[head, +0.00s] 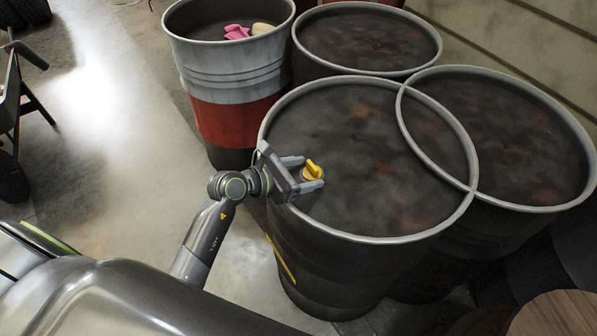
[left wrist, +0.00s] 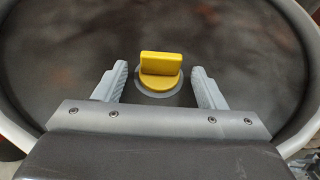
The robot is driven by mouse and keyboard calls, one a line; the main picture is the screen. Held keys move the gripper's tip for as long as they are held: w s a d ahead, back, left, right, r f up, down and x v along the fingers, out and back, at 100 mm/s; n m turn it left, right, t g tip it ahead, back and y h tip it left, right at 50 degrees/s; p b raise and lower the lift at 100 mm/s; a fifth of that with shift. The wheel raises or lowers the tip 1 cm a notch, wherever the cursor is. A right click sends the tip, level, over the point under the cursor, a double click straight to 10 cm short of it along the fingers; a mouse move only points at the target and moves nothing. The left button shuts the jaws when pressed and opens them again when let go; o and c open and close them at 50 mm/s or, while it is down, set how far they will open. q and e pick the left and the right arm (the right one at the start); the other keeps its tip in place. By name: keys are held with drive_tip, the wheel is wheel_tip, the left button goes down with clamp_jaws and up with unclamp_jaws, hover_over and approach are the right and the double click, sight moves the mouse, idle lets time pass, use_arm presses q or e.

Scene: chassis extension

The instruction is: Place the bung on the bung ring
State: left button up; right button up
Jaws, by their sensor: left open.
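The yellow bung (head: 313,170) has a raised grip tab and sits on a grey round ring (head: 305,180) near the left edge of the front barrel's lid. In the left wrist view the bung (left wrist: 161,68) is upright in the middle, with the grey ring (left wrist: 158,93) showing beneath it. My left gripper (head: 307,172) is open, with one finger on each side of the bung. In the left wrist view both fingers of my left gripper (left wrist: 160,88) stand apart from the bung, with gaps on both sides. My right gripper is in neither view.
The front barrel (head: 400,238) has a raised metal rim. More barrels stand close behind it and to its right. A grey and red barrel (head: 225,115) at the back holds a pink item (head: 236,32) and a cream item (head: 262,29). The floor (head: 100,120) at left is mostly clear.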

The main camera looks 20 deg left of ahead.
use_arm(q)
drive_tip(key=shift+r, duration=0.25)
drive_tip(key=b+v, duration=0.1)
drive_tip(key=v, duration=1.1)
drive_tip(key=shift+f, duration=0.1)
